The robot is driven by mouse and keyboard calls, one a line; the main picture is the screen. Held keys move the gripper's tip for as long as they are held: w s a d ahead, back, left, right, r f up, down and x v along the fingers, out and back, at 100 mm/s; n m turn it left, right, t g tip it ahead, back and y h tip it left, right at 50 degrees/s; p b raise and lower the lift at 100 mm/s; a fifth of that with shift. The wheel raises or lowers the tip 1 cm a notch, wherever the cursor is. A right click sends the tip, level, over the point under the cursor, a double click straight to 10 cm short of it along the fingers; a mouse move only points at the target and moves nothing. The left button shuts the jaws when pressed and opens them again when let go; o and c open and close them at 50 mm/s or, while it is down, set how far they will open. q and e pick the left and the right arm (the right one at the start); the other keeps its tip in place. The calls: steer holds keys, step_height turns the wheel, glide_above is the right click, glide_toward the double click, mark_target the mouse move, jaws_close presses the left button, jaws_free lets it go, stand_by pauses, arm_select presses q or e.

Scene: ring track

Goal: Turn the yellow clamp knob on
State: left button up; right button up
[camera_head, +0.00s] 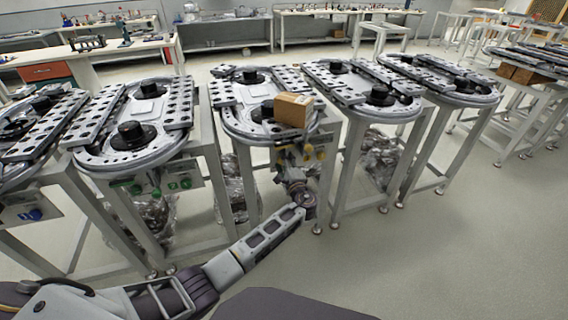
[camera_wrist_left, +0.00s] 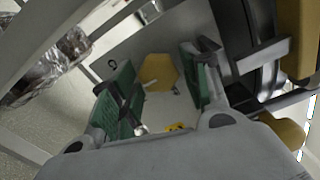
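A yellow knob (camera_wrist_left: 158,71) with a many-sided face shows in the left wrist view on a grey panel. My left gripper (camera_wrist_left: 160,88) is open, with green-padded fingers to the left and right of this knob. I cannot tell how deep the knob sits between the fingers. A larger yellow part (camera_wrist_left: 300,38) and another yellow part (camera_wrist_left: 284,131) show at the right edge. In the head view, my left gripper (camera_head: 287,170) is at the front panel of the middle ring track (camera_head: 230,126), below yellow knobs (camera_head: 308,151). My right gripper is out of view.
A cardboard box (camera_head: 293,109) sits on the middle track's front right. Other ring tracks on metal-legged stands are on both sides, one with green knobs (camera_head: 180,184) at the left. Plastic-wrapped bundles (camera_head: 378,155) lie under stands. Floor (camera_head: 450,240) at the right is clear.

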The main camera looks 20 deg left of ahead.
arm_select(q)
steer(key=shift+o, duration=0.3)
steer(key=v, duration=1.2)
stand_by(0.8)
